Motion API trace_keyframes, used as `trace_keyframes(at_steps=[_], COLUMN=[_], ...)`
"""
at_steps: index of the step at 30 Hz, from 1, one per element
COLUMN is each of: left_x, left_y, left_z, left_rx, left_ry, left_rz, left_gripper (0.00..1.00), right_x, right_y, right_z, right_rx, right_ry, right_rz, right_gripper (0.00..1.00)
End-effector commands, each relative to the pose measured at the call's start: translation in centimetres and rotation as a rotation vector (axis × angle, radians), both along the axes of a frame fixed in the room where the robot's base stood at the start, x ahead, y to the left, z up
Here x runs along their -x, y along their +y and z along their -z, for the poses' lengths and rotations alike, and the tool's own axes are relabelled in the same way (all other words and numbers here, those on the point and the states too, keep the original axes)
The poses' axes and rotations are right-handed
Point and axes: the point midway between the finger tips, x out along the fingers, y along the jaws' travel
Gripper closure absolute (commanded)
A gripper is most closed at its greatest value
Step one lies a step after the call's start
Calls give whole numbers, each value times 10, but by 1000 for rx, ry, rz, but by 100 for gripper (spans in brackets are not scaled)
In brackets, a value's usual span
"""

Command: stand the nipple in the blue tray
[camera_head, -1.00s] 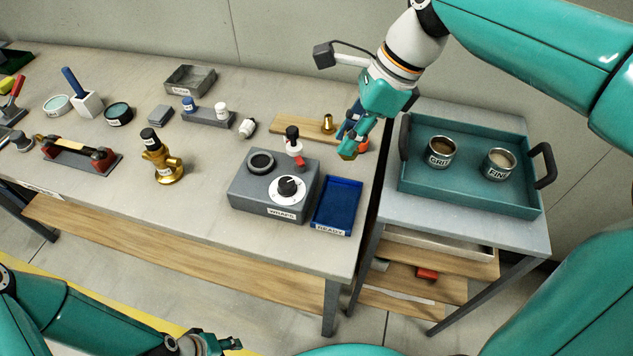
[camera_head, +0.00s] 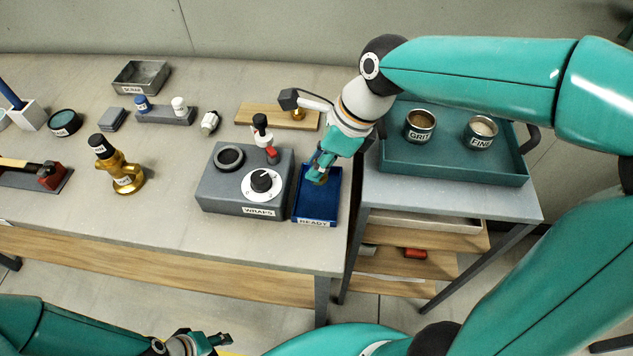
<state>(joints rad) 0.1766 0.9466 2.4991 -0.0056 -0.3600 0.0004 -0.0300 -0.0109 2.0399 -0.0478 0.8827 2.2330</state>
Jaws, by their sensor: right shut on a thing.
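The blue tray (camera_head: 317,208), labelled READY, sits at the bench's front right corner, beside the grey WRAPS box. My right gripper (camera_head: 319,173) reaches down over the back part of this tray. It is shut on the nipple (camera_head: 320,181), a small brass-coloured piece mostly hidden by the fingers. I cannot tell whether the nipple touches the tray floor. My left gripper (camera_head: 212,341) is low at the bottom edge, in front of the bench and away from the tray; its fingers are too small to read.
The grey WRAPS box (camera_head: 222,190) with a dial stands close left of the tray. A wooden board (camera_head: 262,114) with a brass piece lies behind. A teal tray (camera_head: 450,170) with two tins is on the side table to the right. The tray's front half is clear.

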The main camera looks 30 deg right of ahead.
Motion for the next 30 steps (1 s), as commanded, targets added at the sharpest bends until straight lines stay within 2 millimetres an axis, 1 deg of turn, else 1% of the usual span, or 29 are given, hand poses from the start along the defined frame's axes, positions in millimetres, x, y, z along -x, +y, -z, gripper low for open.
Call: trace_keyframes(at_steps=[1,5,13,15,22,26,27,29,30], left_x=[0,0,0,0,0,0,0,0,0], left_y=[0,0,0,0,0,0,0,0,0], left_z=[1,2,9,9,8,11,10,10,10], left_rx=[0,0,0,0,0,0,0,0,0], left_ry=[0,0,0,0,0,0,0,0,0], left_rz=[0,0,0,0,0,0,0,0,0], left_gripper=[60,60,60,60,60,60,60,60,60], right_x=[0,0,0,0,-1,0,0,0,0], right_y=[0,0,0,0,0,0,0,0,0], right_z=[6,13,48,52,52,55,55,54,54], right_rx=[0,0,0,0,0,0,0,1,1], right_ry=[0,0,1,0,-2,-2,-2,-1,-1], right_rz=[1,-1,0,-1,-1,-1,-1,-1,-1], right_gripper=[100,100,100,100,100,100,75,65,58])
